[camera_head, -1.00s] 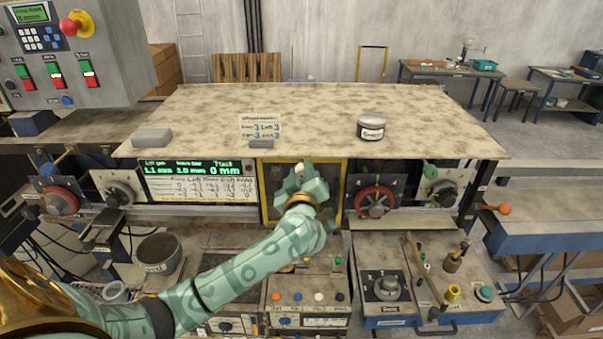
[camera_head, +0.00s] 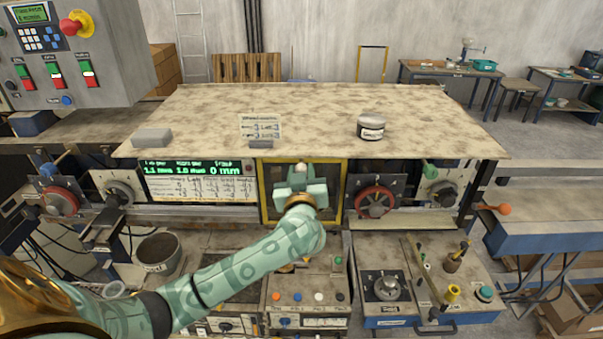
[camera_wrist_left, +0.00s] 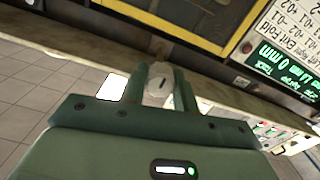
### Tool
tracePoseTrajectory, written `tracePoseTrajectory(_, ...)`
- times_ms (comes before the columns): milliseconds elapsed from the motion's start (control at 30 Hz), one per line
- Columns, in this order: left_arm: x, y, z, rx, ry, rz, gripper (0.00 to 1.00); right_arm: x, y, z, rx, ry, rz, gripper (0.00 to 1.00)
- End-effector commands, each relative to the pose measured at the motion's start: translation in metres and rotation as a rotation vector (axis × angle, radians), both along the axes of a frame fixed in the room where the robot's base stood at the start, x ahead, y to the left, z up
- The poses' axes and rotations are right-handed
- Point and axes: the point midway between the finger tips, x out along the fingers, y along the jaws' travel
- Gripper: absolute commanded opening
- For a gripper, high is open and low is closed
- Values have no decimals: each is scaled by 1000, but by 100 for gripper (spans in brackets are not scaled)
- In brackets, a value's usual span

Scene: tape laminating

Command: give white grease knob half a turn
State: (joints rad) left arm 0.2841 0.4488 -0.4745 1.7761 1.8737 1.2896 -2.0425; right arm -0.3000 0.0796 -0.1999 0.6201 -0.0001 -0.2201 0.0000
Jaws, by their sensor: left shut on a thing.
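The white grease knob (camera_head: 301,167) shows just above my left gripper (camera_head: 301,182) in the head view, at the top of the yellow-framed panel. In the left wrist view the pale knob (camera_wrist_left: 158,84) sits between the two green fingers, with a dark slot mark on its face. My left gripper (camera_wrist_left: 161,88) is shut on it, one finger on each side. The hand hides part of the knob and of the panel in the head view. My right gripper is not in view.
The yellow-framed panel (camera_head: 343,205) surrounds the spot, with the green readout display (camera_head: 195,168) to its left and a red handwheel (camera_head: 376,200) to its right. Above is the worn tabletop (camera_head: 310,105) with a labelled jar (camera_head: 371,126).

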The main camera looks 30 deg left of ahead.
Motion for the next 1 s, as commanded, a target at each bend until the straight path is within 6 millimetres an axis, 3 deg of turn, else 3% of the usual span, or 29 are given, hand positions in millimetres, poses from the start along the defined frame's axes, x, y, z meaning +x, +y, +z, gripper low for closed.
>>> tracePoseTrajectory(200, -1, -1, -4, -4, 7, 0, 6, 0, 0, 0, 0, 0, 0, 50)
tracePoseTrajectory(233, -1, -1, -4, -4, 7, 0, 31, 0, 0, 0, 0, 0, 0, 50)
tracePoseTrajectory(300, -1, -1, -4, -4, 7, 0, 51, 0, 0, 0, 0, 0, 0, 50)
tracePoseTrajectory(667, -4, -3, -2, -2, 2, 0, 51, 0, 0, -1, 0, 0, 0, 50)
tracePoseTrajectory(767, -16, -10, -3, -4, 2, -3, 51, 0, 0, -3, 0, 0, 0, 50)
tracePoseTrajectory(1000, -69, -43, -4, -8, 4, -3, 51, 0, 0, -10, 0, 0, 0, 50)
